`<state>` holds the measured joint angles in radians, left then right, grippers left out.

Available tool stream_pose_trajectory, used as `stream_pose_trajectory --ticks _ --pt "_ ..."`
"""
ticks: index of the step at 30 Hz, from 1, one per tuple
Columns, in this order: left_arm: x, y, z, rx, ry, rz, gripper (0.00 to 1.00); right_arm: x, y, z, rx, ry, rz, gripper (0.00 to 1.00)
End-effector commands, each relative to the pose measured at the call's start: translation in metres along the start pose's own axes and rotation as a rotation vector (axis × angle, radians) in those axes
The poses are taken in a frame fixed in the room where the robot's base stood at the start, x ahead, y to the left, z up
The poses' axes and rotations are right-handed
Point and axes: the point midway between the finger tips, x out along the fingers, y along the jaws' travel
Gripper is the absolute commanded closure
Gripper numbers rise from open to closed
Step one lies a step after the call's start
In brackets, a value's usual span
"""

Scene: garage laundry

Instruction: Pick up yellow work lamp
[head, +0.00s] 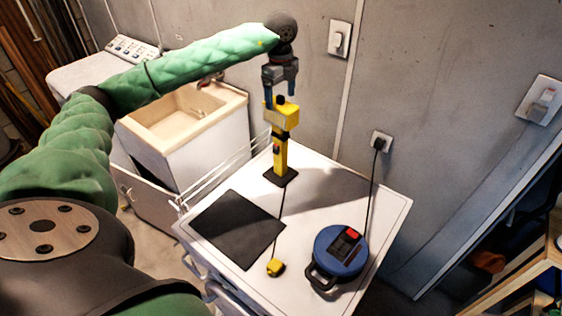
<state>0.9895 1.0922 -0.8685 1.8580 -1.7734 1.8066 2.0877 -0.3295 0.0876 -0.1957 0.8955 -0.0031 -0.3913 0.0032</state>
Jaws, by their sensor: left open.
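The yellow work lamp (281,150) stands upright on the white worktop, with a wide yellow head on a narrow yellow post and a dark square base. My left gripper (280,95) points down over the top of the lamp. Its jaws are open around or just above the dark knob on the lamp's head; I cannot tell whether they touch it. My right gripper is not in view.
On the white worktop (330,195) lie a black mat (237,228), a small yellow item (275,267) on a cord and a blue cable reel (341,251). The reel's cord runs to a wall socket (381,142). A utility sink (190,115) stands behind left.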

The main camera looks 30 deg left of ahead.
Motion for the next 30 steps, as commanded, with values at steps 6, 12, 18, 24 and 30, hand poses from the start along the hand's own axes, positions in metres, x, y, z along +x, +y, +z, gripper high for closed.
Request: stream_pose_trajectory --ticks 6,12,18,24,30 --pt "0.032 0.002 -0.001 0.000 0.000 0.001 0.20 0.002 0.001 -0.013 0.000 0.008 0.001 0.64" --pt "0.045 0.002 -0.002 0.001 0.001 0.000 0.20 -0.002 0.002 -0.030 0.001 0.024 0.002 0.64" --pt "0.045 0.002 -0.002 0.001 0.001 -0.001 0.26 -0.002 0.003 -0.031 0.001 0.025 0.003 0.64" --pt "0.045 0.002 -0.002 0.001 0.001 -0.001 0.65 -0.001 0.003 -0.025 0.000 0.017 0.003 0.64" --pt "0.045 0.002 -0.002 0.001 0.001 -0.001 1.00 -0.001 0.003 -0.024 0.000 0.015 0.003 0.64"
